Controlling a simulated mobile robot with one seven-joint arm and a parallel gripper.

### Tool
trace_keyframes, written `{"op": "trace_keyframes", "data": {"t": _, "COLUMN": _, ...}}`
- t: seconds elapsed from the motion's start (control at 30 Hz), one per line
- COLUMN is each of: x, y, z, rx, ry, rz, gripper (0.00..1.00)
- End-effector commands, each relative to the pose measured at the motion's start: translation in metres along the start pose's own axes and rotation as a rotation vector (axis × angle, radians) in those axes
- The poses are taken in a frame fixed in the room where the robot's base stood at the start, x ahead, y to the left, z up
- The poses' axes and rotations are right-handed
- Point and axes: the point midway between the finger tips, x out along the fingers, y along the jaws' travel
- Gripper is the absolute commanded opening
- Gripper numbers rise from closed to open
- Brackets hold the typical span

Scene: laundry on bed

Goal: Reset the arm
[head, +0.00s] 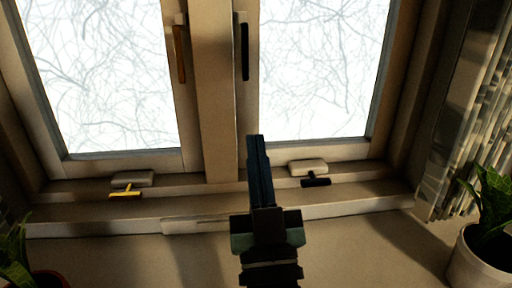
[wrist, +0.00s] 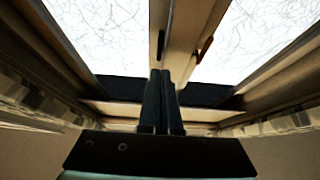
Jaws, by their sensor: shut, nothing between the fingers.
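My gripper (head: 255,140) points up in front of the window in the head view, with its two dark fingers together and nothing between them. It also shows in the wrist view (wrist: 161,74), where the fingers lie side by side and point at the window's middle post. The rest of my arm runs down out of the bottom of the head view. I cannot tell how far the fingertips are from the window frame.
The window has a middle post (head: 213,90) with two upright handles. Two low latches, one gold (head: 126,194) and one black (head: 316,182), sit on the lower frame. Potted plants stand at the left (head: 14,262) and right (head: 488,255). A curtain (head: 470,120) hangs at right.

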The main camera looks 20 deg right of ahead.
Motion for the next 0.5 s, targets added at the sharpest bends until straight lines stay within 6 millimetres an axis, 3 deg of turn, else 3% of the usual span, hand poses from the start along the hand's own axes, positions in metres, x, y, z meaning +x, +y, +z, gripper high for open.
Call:
{"op": "trace_keyframes", "data": {"t": 0.37, "x": 0.002, "y": -0.002, "z": -0.002, "rx": 0.001, "ry": 0.003, "rz": -0.004, "gripper": 0.00}}
{"op": "trace_keyframes", "data": {"t": 0.5, "x": 0.016, "y": -0.027, "z": -0.036, "rx": 0.013, "ry": 0.045, "rz": -0.058, "gripper": 0.00}}
